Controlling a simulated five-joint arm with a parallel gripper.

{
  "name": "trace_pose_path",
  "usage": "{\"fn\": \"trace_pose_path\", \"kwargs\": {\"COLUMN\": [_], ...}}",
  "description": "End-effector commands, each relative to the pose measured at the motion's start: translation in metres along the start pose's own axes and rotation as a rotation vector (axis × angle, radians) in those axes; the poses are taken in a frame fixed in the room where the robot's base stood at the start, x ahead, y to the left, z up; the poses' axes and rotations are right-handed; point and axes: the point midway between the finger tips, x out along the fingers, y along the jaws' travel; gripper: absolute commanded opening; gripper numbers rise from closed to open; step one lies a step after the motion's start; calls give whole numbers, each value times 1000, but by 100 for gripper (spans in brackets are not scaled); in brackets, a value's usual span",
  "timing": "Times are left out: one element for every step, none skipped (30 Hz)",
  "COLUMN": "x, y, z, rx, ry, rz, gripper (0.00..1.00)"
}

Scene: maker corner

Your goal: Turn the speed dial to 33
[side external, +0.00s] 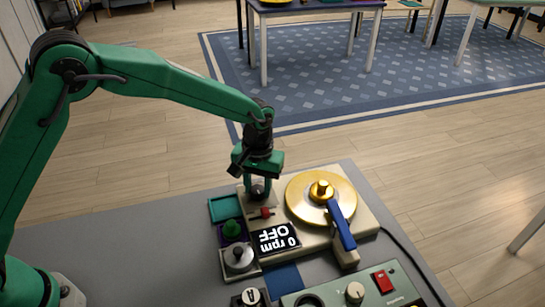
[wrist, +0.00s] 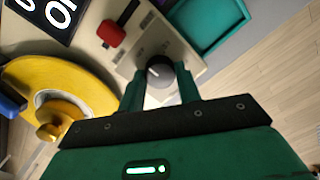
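The speed dial (wrist: 160,72) is a dark round knob on the beige deck of a record player (side external: 368,212). A short pale mark on the knob points up-left in the wrist view, and the faint print around it is hard to read. My gripper (wrist: 160,78) is open, with one green finger on each side of the knob and a small gap showing. In the side view my gripper (side external: 258,188) is low over the deck's far-left corner and partly hides the knob. The display (side external: 276,239) reads "0 rpm OFF"; it is cut off in the wrist view.
A red slider (side external: 266,213) sits close to the dial. The gold platter (side external: 300,194) and blue tonearm (side external: 341,226) lie to the right. Teal and purple trays (side external: 224,208) stand left. A green control box (side external: 330,292) stands at the front.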

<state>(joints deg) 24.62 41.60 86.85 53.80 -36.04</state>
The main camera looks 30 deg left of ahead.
Motion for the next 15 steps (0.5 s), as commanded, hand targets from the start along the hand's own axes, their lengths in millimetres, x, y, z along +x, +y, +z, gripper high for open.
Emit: {"fn": "trace_pose_path", "kwargs": {"x": [0, 0, 0, 0, 0, 0, 0, 0, 0, 0, -1, -1, -1, -1, -1], "y": [1, 1, 2, 2, 2, 2, 2, 2, 2, 2, 2, 2, 2, 3, 3], "z": [0, 0, 0, 0, 0, 0, 0, 0, 0, 0, 0, 0, 0, 0, 0], "rx": [2, 2, 2, 2, 3, 4, 6, 8, 13, 17, 21, 30, 38, 47, 61], "ry": [2, 2, 3, 3, 3, 3, 3, 4, 4, 4, 5, 5, 6, 6, 7], "rz": [2, 2, 2, 2, 2, 2, 2, 2, 3, 3, 3, 4, 4, 4, 5], "gripper": [12, 11, 11, 11, 11, 11, 11, 11, 11, 11, 11, 11, 11, 11, 11]}}
